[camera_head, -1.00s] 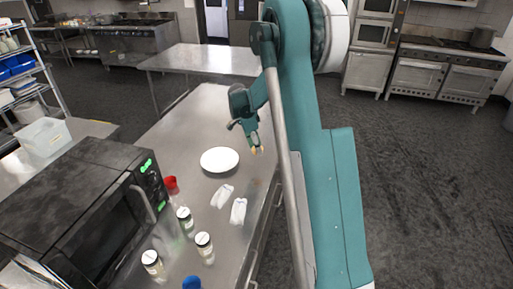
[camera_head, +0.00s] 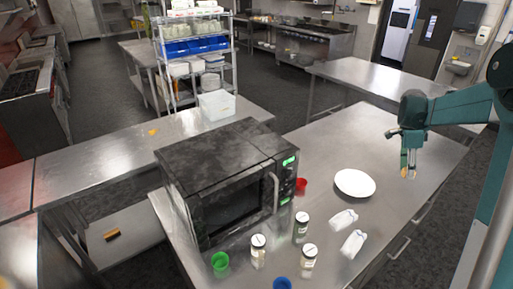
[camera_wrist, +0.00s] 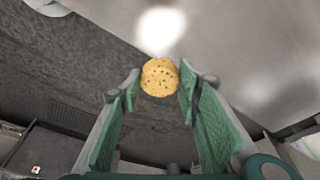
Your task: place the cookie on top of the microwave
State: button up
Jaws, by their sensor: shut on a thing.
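The cookie (camera_wrist: 160,77) is round, golden and dark-flecked. In the wrist view it sits between my two fingertips, and my gripper (camera_wrist: 158,88) is shut on it. In the head view my gripper (camera_head: 408,170) hangs at the right, over the metal table's right side, beyond and right of the white plate. Only a small tan bit shows at its tips there. The black microwave (camera_head: 207,154) stands on the left part of the table, well left of my gripper. Its flat, scuffed top is bare, and its door faces the lower right.
The white plate (camera_head: 355,183) lies between microwave and gripper. Near the microwave door stand a red cup (camera_head: 301,184), several lidded jars (camera_head: 258,252), a green cup (camera_head: 220,261) and a blue one (camera_head: 282,284). Two white crumpled items (camera_head: 353,243) lie nearby. A clear bin (camera_head: 217,105) stands behind the microwave.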

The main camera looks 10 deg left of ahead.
notch_tip(320, 180, up, 25)
jog(key=w+a+n+t+p, duration=0.15)
jog(key=w+a+n, duration=0.25)
jog(key=a, duration=2)
jog(key=w+a+n+t+p, duration=0.1)
jog(key=w+a+n+p, duration=0.3)
jog(key=a, duration=2)
jog(key=s+a+n+y+p, duration=0.1)
jog(key=s+a+n, duration=0.35)
jog(key=a, duration=0.95)
jog(key=s+a+n+t+p, duration=0.1)
jog(key=s+a, duration=0.6)
jog(key=a, duration=0.8)
jog(key=s+a+n+y+p, duration=0.1)
jog(key=s+a+n, duration=0.35)
jog(key=a, duration=0.95)
jog(key=shift+m, duration=0.7)
jog(key=f, duration=0.1)
jog(key=s+f, duration=0.1)
jog(key=f, duration=0.3)
jog(key=shift+s+d, duration=0.15)
jog(key=shift+s, duration=0.1)
jog(key=shift+f, duration=0.1)
jog(key=shift+f+p, duration=0.4)
jog(key=shift+f, duration=2.45)
